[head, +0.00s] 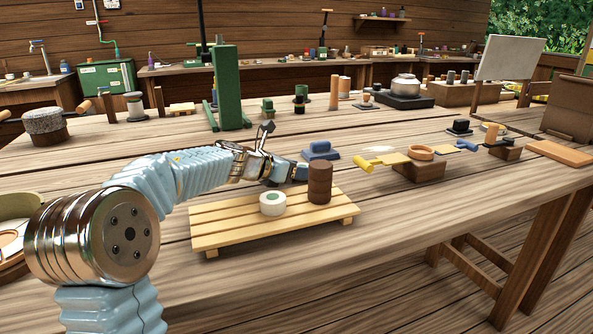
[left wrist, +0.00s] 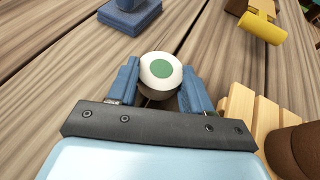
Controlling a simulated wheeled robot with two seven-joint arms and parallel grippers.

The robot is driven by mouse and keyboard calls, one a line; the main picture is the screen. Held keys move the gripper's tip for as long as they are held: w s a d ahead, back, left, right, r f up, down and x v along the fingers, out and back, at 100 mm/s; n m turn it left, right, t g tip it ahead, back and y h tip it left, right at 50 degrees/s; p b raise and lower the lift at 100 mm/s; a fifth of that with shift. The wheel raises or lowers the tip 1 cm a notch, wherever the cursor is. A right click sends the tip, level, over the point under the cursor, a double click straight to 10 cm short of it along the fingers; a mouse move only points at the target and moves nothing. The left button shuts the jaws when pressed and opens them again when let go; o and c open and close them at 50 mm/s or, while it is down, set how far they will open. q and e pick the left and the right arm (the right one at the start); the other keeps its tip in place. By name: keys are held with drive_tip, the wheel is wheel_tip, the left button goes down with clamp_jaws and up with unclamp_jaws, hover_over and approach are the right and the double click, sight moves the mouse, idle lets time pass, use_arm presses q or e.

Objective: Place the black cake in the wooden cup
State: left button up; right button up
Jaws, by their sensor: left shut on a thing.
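My left gripper (head: 300,172) is just beyond the slatted wooden tray (head: 215,230). In the left wrist view, its blue fingers (left wrist: 157,92) are shut on a round cake (left wrist: 160,71) with a white top, green centre and dark side. The fingers hide this cake in the head view. A white round piece with a green centre (head: 272,204) sits on the tray. A dark brown ribbed cylinder (head: 320,183) stands upright at the tray's right end; it also shows in the left wrist view (left wrist: 305,150). I cannot tell which thing is the wooden cup. My right gripper is out of view.
A blue-handled block (head: 321,151) stands beyond my gripper. A green stand (head: 230,88) rises farther back. The front right tabletop is clear.

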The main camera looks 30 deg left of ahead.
use_arm(q)
drive_tip(key=shift+f, duration=0.15)
drive_tip(key=o, duration=1)
drive_tip(key=shift+o, duration=0.2)
